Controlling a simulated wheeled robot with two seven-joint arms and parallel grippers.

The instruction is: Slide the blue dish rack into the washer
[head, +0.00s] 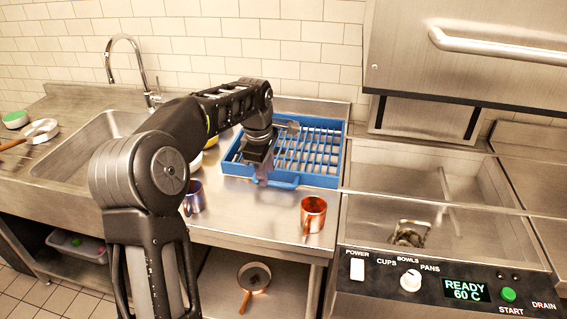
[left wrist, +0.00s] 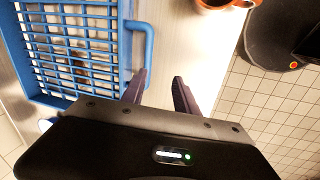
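The blue dish rack (head: 342,165) lies flat on the steel counter, left of the washer (head: 480,190). The washer's hood is raised, and its display reads READY 60 C. My left gripper (head: 262,176) is low at the rack's near side, by its blue front handle (head: 287,184). In the left wrist view, its two fingers (left wrist: 158,92) are apart, with the rack's handle (left wrist: 149,48) beside the left finger. I cannot tell whether they touch. A small grey thing (head: 293,127) shows at the rack's far part; my arm hides the rack's left side. My right gripper is not shown.
A copper mug (head: 313,214) stands on the counter in front of the rack, and a bluish metal mug (head: 194,197) stands left of it. A sink (head: 75,150) is at the left. A pan (head: 255,277) is on the lower shelf. The counter's front edge is close.

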